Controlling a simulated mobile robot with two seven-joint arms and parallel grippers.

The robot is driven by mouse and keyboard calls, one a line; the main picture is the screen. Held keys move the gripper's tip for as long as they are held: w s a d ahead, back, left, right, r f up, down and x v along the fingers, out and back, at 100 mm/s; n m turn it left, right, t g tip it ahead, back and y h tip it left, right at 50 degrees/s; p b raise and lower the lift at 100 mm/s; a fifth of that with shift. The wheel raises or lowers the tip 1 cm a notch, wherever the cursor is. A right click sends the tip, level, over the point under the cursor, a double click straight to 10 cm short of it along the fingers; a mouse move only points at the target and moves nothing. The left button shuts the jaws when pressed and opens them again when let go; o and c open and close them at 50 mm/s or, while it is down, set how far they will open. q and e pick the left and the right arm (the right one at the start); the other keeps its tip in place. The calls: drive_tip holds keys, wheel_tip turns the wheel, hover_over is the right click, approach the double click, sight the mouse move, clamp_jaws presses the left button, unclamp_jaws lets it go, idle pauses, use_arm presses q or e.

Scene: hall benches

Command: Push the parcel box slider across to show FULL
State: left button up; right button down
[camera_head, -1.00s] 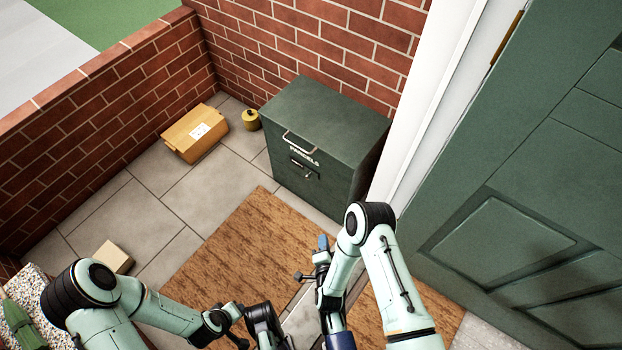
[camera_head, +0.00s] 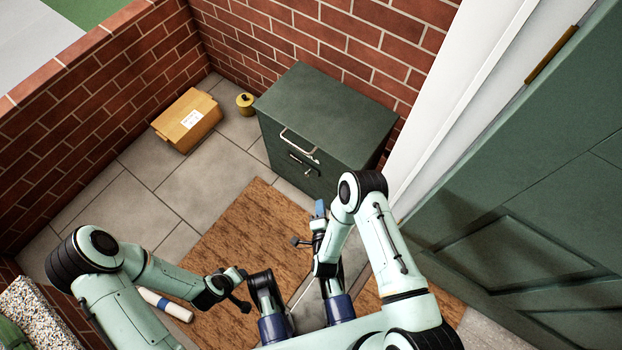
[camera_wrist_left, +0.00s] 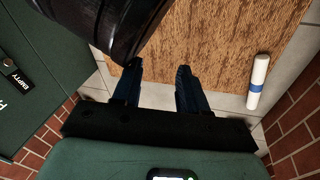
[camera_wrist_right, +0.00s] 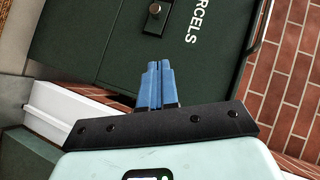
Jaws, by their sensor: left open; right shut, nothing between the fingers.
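The dark green parcel box (camera_head: 345,115) stands against the brick wall. On its front, below a metal handle, is the small dark slider plate (camera_head: 303,164). The left wrist view shows the word EMPTY (camera_wrist_left: 18,78) beside a small knob at its left edge. In the right wrist view the plate and knob (camera_wrist_right: 153,5) show at the top edge, beside the white lettering. My right gripper (camera_wrist_right: 158,66) is shut and empty, apart from the box front and pointing towards it. My left gripper (camera_wrist_left: 157,68) is open and empty above the doormat.
The brown doormat (camera_head: 245,225) lies before the box. A cardboard parcel (camera_head: 188,120) and a small yellow pot (camera_head: 245,103) stand left of it. The green door (camera_head: 530,200) is at the right.

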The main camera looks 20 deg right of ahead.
drive_tip(key=b, duration=0.4)
approach(308, 172)
drive_tip(key=w+d, duration=0.2)
drive_tip(key=d, duration=0.2)
use_arm(q)
drive_tip(key=s+a+f+g+b, duration=0.1)
drive_tip(key=s+f+g, duration=0.3)
drive_tip(key=s+f, duration=0.3)
drive_tip(key=s, duration=0.3)
drive_tip(key=shift+s+a+f+n, duration=0.15)
drive_tip(key=shift+s+a+n, duration=0.05)
drive_tip(key=shift+s+n, duration=0.2)
use_arm(e)
drive_tip(key=w+a+f, duration=0.2)
drive_tip(key=w, duration=0.1)
drive_tip(key=shift+f, duration=0.2)
use_arm(q)
drive_tip(key=shift+w, duration=0.1)
